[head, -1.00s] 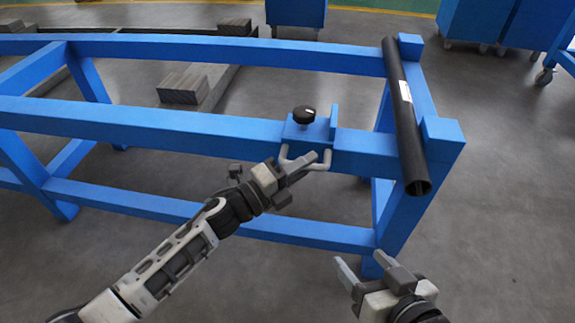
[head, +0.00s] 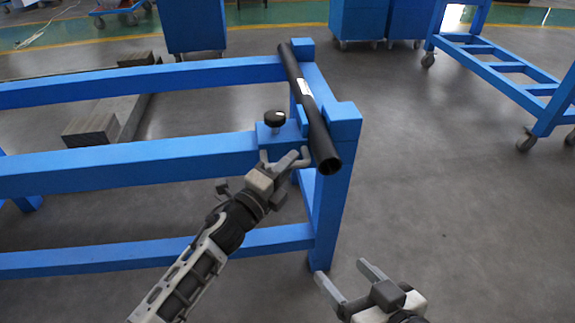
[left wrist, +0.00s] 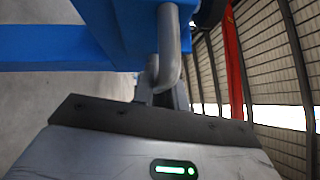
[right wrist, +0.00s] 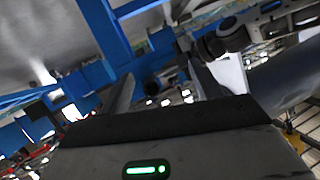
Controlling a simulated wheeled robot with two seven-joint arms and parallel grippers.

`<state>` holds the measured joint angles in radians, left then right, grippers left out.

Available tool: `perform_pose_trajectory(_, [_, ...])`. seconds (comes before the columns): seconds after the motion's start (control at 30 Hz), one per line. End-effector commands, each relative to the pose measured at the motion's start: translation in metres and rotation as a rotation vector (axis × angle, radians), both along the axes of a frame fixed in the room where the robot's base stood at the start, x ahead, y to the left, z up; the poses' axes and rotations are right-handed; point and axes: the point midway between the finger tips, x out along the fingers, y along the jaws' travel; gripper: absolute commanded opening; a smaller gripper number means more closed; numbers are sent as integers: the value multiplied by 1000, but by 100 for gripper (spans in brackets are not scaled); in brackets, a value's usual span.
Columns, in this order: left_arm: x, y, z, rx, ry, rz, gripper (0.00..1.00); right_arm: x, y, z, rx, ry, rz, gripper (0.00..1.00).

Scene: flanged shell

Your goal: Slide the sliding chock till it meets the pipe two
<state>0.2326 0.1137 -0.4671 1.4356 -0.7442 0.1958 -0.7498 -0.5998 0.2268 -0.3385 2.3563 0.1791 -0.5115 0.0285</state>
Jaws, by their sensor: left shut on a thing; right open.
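The sliding chock (head: 266,137) is a blue block with a black knob and an upright plate, seated on the front blue beam. Its plate is right beside the black pipe two (head: 318,135); no gap shows between them from here, though exact contact is hard to tell. The pipe lies across the frame's right end and has a white label. My left gripper (head: 280,172) is shut on the chock's grey bent handle (head: 268,158), and the handle shows between the fingers in the left wrist view (left wrist: 169,50). My right gripper (head: 342,270) is open and empty, low in front of the frame's end.
The blue frame's front beam (head: 130,168) runs left from the chock. A raised blue end block (head: 344,115) stands just right of the pipe. Grey beams (head: 92,128) lie on the floor behind. A blue wheeled cart (head: 515,85) stands at the right, with open floor between.

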Motion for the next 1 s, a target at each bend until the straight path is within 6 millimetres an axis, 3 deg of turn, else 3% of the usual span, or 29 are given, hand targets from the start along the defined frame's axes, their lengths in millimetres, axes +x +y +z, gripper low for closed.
perform_pose_trajectory(0.07, [0, -1, 1, -2, -1, -1, 0, 0, 0, 0, 0, 0, -1, 64])
perform_pose_trajectory(0.1, [0, -1, 1, -2, -1, -1, 20, 0, 0, 0, 0, 0, -1, 64])
perform_pose_trajectory(0.17, [0, -1, 1, -2, -1, -1, 36, 0, 0, 0, 0, 0, -1, 64])
perform_pose_trajectory(0.57, [-6, 4, -1, 0, 1, -1, 36, 1, -1, 2, -1, 1, -5, 64])
perform_pose_trajectory(0.77, [-36, 25, -6, 1, 4, 0, 36, 1, -3, 2, -14, 21, -7, 64])
perform_pose_trajectory(1.0, [-85, 58, -14, 1, 3, -1, 36, 4, -7, -8, -36, 63, -15, 64])
